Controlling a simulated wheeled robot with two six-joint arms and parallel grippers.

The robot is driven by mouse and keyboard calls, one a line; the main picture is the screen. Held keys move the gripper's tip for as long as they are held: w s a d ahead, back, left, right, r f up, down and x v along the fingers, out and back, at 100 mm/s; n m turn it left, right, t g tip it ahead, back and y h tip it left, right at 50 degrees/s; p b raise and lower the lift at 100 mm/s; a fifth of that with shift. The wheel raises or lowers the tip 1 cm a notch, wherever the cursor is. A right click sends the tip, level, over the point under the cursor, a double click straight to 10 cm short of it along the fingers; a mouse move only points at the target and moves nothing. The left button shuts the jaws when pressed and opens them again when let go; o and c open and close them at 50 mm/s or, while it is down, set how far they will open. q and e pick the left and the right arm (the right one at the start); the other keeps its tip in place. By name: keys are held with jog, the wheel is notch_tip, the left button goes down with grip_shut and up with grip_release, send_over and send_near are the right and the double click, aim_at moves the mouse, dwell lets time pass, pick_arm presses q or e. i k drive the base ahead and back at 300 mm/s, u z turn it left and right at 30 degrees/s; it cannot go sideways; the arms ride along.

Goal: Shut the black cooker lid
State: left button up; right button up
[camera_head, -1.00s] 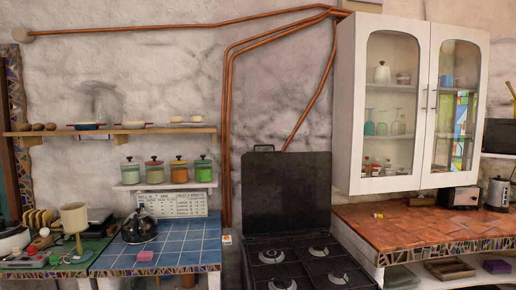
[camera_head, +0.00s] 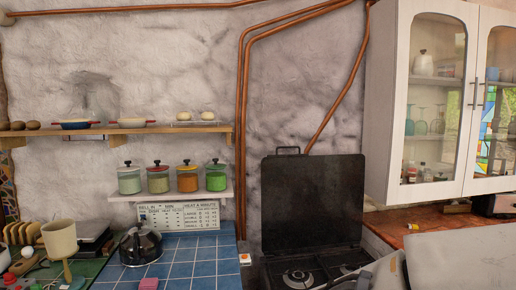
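The black cooker lid (camera_head: 312,205) stands upright behind the hob, open, with a small handle (camera_head: 288,151) on its top edge. The black cooker (camera_head: 285,262) lies below it, its burners (camera_head: 298,278) partly in view and cut off by the bottom edge. A pale grey arm of mine comes in at the lower right, in front of the cooker's right side. Its gripper end (camera_head: 348,280) is only partly visible low over the hob, apart from the lid, and its finger opening cannot be made out. My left gripper is out of view.
A blue-tiled counter (camera_head: 195,260) with a black kettle (camera_head: 141,246) is left of the cooker. A red-tiled counter (camera_head: 398,232) is on the right, under a white glass-door cabinet (camera_head: 387,120). Jars (camera_head: 187,178) stand on a small shelf. Copper pipes run up the wall.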

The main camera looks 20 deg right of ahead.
aim_at(309, 202)
jog(key=i, duration=0.7)
jog(key=z, duration=0.85)
jog(key=i, duration=0.8)
jog(key=z, duration=0.75)
